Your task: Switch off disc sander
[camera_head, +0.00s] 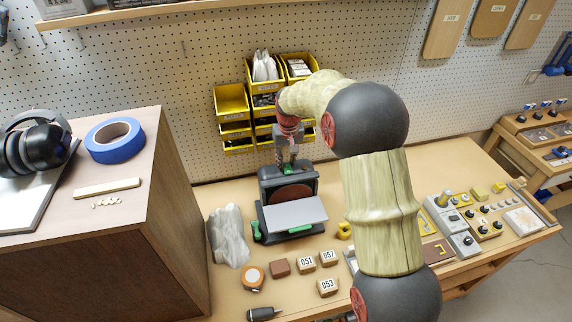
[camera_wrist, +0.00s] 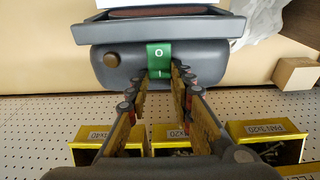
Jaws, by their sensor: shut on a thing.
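The disc sander (camera_head: 291,212) stands on the bench, a dark grey machine with a reddish-brown disc and a light grey table. My gripper (camera_head: 288,166) reaches down to the top rear of the sander. In the wrist view, my gripper's fingertips (camera_wrist: 161,68) close on the two sides of the green switch. The lower part of the switch is between the fingers.
Yellow bins (camera_head: 231,103) hang on the pegboard behind the sander. A crumpled clear bag (camera_head: 229,236) lies left of it. A tape measure (camera_head: 252,276) and numbered blocks (camera_head: 327,287) lie in front. A wooden cabinet (camera_head: 95,250) rises at left.

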